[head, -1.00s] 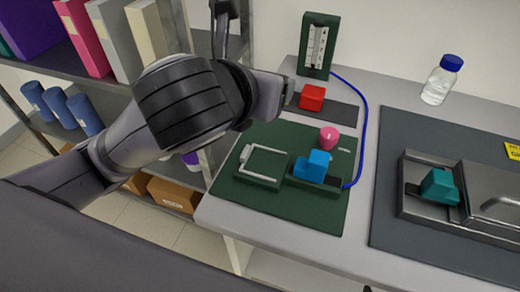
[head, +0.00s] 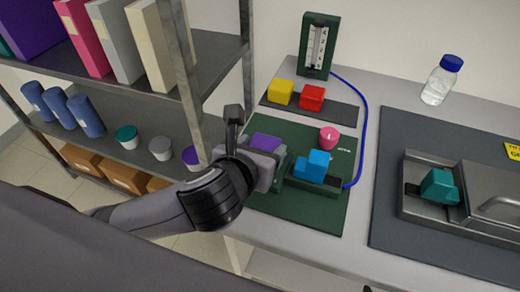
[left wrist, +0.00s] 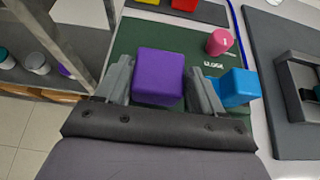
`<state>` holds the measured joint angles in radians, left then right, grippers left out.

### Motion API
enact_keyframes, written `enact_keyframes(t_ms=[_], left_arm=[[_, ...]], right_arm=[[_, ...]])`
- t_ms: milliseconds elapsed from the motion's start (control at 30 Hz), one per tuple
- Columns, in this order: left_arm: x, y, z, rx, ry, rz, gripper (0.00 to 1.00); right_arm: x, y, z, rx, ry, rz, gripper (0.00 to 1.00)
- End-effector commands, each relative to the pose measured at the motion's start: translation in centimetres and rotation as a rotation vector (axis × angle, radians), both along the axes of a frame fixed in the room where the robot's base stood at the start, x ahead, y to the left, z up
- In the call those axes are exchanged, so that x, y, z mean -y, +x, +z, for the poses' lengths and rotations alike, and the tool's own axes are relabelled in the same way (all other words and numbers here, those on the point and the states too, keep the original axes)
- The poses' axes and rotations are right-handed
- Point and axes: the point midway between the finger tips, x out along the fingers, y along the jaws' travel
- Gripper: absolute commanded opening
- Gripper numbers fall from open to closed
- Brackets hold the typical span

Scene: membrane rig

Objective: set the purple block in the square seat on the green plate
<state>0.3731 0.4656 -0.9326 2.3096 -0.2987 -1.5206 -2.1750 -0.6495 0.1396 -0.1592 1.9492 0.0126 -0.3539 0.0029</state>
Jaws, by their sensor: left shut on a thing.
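The purple block (head: 266,142) is between the fingers of my left gripper (head: 264,158), over the left part of the green plate (head: 305,208). In the left wrist view the purple block (left wrist: 158,76) shows upright, with a grey finger on each side. My left gripper is shut on it. The square seat is hidden behind my gripper and the block, so I cannot tell whether the block is above the seat or touching it. My right gripper is not in view.
A blue block (head: 318,163) in a dark holder stands close to the right of my left gripper. A pink knob (head: 329,137) is behind it. Yellow (head: 281,91) and red (head: 312,97) blocks sit on a dark strip. A blue cable (head: 363,120) runs along the plate's right side.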

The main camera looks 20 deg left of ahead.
Motion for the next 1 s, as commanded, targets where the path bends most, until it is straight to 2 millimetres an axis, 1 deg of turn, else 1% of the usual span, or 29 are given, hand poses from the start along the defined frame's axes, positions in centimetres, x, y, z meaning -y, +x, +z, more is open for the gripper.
enact_keyframes(t_ms=[33, 100, 333, 467, 500, 533, 567, 833, 1000], left_arm=[[-0.07, -0.01, -0.55, -0.001, 0.002, 0.001, 0.31], [-0.04, 0.01, -0.82, 0.003, 0.000, 0.000, 0.31], [-0.02, 0.02, -0.82, 0.004, -0.001, 0.000, 0.31], [-0.04, 0.02, -1.16, 0.002, 0.000, 0.000, 0.31], [-0.03, 0.00, -1.19, 0.001, 0.000, 0.000, 0.78], [-0.02, 0.00, -1.19, 0.001, 0.000, 0.000, 0.87], [-0.02, -0.01, -1.18, 0.001, 0.000, 0.000, 0.93], [-0.01, 0.00, -1.13, 0.001, -0.001, 0.000, 0.93], [-0.08, 0.13, -0.71, 0.002, 0.000, 0.000, 0.93]], right_arm=[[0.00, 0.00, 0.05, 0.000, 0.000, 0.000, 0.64], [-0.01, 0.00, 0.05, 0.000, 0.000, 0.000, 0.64], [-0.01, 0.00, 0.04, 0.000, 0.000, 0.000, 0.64], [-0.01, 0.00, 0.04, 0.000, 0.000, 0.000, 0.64], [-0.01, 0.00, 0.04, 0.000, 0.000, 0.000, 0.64], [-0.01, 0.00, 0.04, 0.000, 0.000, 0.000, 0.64], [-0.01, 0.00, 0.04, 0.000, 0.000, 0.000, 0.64], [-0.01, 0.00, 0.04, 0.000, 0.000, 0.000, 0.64], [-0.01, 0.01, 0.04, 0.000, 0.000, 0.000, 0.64]])
